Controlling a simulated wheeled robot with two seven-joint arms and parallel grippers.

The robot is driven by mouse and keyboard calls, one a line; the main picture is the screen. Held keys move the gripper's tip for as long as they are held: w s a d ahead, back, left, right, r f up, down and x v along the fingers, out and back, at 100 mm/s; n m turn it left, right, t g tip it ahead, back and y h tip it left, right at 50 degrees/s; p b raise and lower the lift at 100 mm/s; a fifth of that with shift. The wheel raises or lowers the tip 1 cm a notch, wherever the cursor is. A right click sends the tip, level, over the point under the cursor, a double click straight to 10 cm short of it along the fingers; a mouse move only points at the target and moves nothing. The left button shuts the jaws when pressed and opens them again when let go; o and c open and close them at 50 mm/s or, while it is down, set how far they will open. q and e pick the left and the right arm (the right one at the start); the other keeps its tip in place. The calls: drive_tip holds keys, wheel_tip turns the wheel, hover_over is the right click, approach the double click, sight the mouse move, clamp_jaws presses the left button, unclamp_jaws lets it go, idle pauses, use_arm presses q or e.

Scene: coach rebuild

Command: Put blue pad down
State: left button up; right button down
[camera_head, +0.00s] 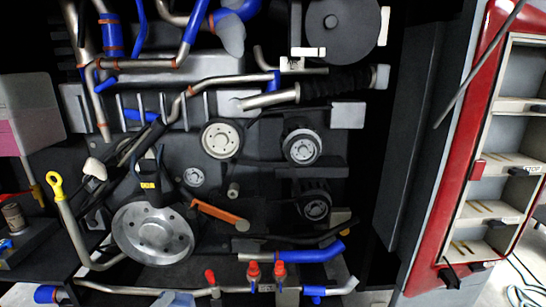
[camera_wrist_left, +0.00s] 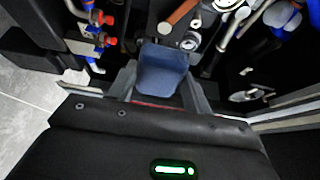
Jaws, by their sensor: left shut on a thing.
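The blue pad (camera_wrist_left: 163,72) is in the left wrist view, a dark blue block with rounded edges. My left gripper (camera_wrist_left: 161,84) is shut on it, with one grey finger on each side. The pad is in front of the engine parts; whether it touches anything behind it I cannot tell. In the head view, a pale blue-grey piece at the bottom edge (camera_head: 176,299) looks like the top of the pad, mostly cut off. My right gripper is in neither view.
The engine bay holds a large metal pulley (camera_head: 153,233), an orange-handled tool (camera_head: 219,214) and a pipe with red valves (camera_head: 253,270). A red-framed shelf cabinet (camera_head: 483,170) stands at the right. A dark panel (camera_head: 409,130) is beside it. Pale floor shows at the wrist view's left.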

sight(166, 291)
use_arm(q)
drive_tip(key=r+n+y, duration=0.1)
drive_tip(key=w+r+y, duration=0.1)
drive_tip(key=r+n+t+y+p, duration=0.1)
drive_tip(key=shift+w+r+n+y, duration=0.25)
drive_tip(key=shift+r+n+y, duration=0.05)
drive_tip(key=shift+r, duration=0.1)
drive_tip(key=shift+w+r+n+t+y, duration=0.15)
drive_tip(key=shift+n+y, duration=0.2)
drive_tip(key=shift+y, duration=0.2)
drive_tip(key=shift+w+r+n+t+y, duration=0.15)
drive_tip(key=shift+n+y, duration=0.2)
drive_tip(key=shift+y, duration=0.2)
drive_tip(key=shift+f+n+y, duration=0.1)
drive_tip(key=shift+n+y, duration=0.4)
drive_tip(key=shift+y, duration=0.4)
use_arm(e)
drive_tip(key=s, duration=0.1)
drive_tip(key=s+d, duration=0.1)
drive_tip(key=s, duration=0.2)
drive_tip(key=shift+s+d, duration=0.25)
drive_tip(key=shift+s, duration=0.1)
use_arm(q)
drive_tip(key=shift+w, duration=0.1)
